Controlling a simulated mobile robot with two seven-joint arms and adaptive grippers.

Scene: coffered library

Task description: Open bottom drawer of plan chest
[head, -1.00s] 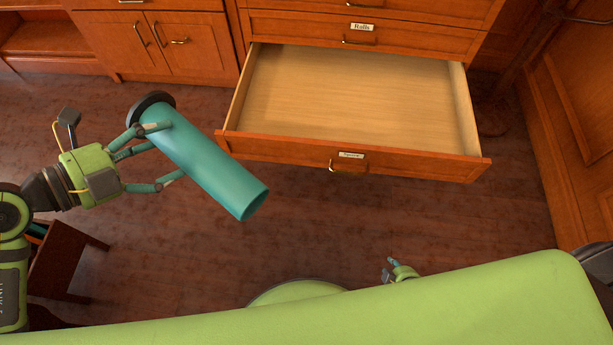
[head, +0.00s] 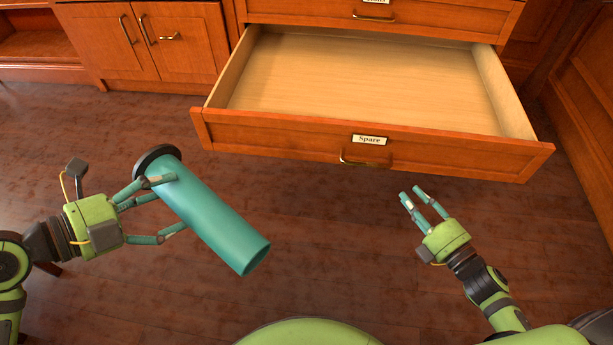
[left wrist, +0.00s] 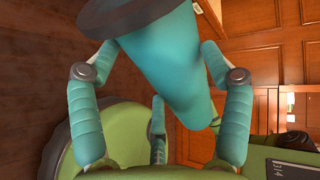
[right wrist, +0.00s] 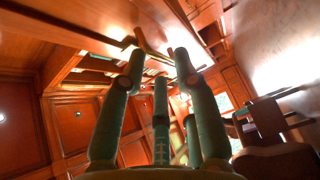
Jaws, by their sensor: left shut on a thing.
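The plan chest's lowest visible drawer (head: 260,133), labelled "Spare", stands pulled out, and its pale wooden inside is empty. Its brass handle (head: 365,162) is at the middle of the front. My right gripper (head: 412,192) is below and right of this handle in the head view, apart from it, with its fingers spread and empty. Those fingers also show in the right wrist view (right wrist: 158,60). My left gripper (head: 180,205) is shut around a teal tube (head: 215,225) with a dark end cap; the tube also shows in the left wrist view (left wrist: 165,75).
Above the open drawer is a shut drawer (head: 440,22) with its own handle. A cupboard with two doors (head: 150,45) stands at the back left. Wood panelling (head: 580,110) closes the right side. The wooden floor (head: 330,250) before the drawer is clear.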

